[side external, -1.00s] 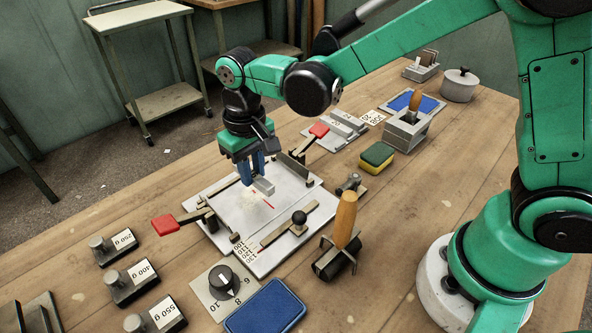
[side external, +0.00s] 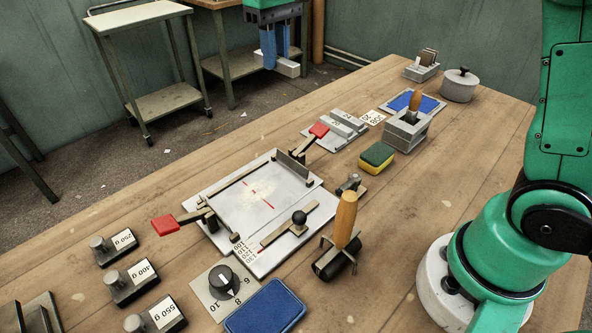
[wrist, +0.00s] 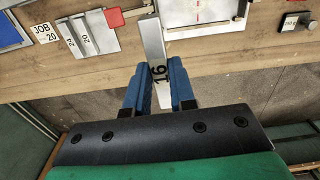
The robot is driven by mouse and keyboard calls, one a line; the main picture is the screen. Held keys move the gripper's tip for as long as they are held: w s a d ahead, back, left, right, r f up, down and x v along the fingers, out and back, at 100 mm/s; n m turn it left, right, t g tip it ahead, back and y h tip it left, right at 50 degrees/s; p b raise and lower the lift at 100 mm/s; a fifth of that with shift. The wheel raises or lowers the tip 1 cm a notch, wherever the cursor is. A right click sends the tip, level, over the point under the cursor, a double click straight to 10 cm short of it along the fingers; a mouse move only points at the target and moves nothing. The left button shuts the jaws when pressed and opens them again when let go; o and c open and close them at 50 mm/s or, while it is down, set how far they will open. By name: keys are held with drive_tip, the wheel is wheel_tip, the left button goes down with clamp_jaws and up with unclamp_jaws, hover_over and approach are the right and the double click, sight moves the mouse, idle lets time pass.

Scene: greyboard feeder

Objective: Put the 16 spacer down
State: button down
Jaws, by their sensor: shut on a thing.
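The 16 spacer (wrist: 152,42) is a pale grey bar with "16" printed on it. It also shows in the side external view (side external: 288,69), high up and apart from the bench. My gripper (wrist: 158,88) is shut on it, with a blue finger on each side. In the side external view my gripper (side external: 276,62) hangs at the top, beyond the bench's far edge. The 24 and 20 spacers (side external: 349,122) lie on a light plate (side external: 318,139) at the bench's far side; they also show in the wrist view (wrist: 90,32).
The white feeder board (side external: 210,190) with red-handled clamps (side external: 165,224) stands mid-bench. A job card (side external: 372,117), blue pad (side external: 412,101), sponge (side external: 377,157) and roller (side external: 340,240) are around it. Bare wood lies along the bench's far edge.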

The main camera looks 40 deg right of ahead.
drive_tip(key=d, duration=1.3)
drive_tip(key=f, duration=1)
drive_tip(key=w+f, duration=0.1)
drive_tip(key=f, duration=0.4)
drive_tip(key=shift+d+f, duration=0.2)
drive_tip(key=shift+f, duration=0.15)
drive_tip(key=shift+s+f, duration=0.1)
drive_tip(key=shift+f, duration=2.25)
drive_tip(key=shift+f, duration=0.1)
drive_tip(key=c, duration=0.7)
unclamp_jaws()
drive_tip(key=shift+c, duration=0.2)
